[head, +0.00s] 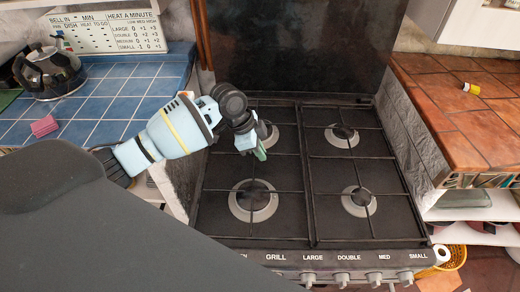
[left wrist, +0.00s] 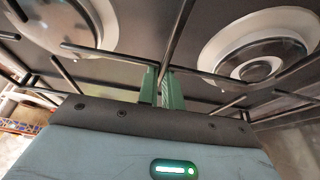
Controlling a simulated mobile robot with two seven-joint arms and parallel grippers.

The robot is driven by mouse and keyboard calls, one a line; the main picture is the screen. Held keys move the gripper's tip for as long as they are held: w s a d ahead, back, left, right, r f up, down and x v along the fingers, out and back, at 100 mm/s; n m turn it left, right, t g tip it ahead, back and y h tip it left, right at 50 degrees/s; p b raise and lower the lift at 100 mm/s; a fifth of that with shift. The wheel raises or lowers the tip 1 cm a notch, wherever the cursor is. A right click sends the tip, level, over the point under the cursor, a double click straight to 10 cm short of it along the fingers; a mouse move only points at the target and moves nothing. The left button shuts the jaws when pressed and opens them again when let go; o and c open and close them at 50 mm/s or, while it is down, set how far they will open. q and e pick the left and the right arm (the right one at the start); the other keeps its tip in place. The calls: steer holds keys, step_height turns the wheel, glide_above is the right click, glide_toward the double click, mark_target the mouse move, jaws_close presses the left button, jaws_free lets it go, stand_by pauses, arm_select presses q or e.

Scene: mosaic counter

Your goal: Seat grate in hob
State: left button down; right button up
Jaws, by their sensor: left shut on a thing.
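The hob (head: 325,176) is a black cooker top with pale round burners. Dark thin-barred grates lie over it, one on the left half and one on the right half. My left gripper (head: 260,154) is above the left half, near the back left burner. In the left wrist view its green fingers (left wrist: 163,88) are shut on a dark bar of the left grate (left wrist: 174,48), which also shows in the head view (head: 285,192). I cannot tell whether this grate is fully down in its place. The fingers partly hide the bar between them. My right gripper is not in view.
A blue tiled counter (head: 110,95) with a kettle (head: 50,72) and a pink sponge (head: 44,126) is on the left. An orange tiled counter (head: 455,110) is on the right. A dark upright panel (head: 295,45) stands behind the hob. Knobs (head: 342,278) line the front.

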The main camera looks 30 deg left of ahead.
arm_select(q)
steer(key=shift+f, duration=0.3)
stand_by(0.4)
steer(key=c, duration=1.5)
jaws_free()
steer(key=shift+s+f, duration=0.1)
steer(key=shift+f, duration=0.1)
steer(key=v, duration=0.8)
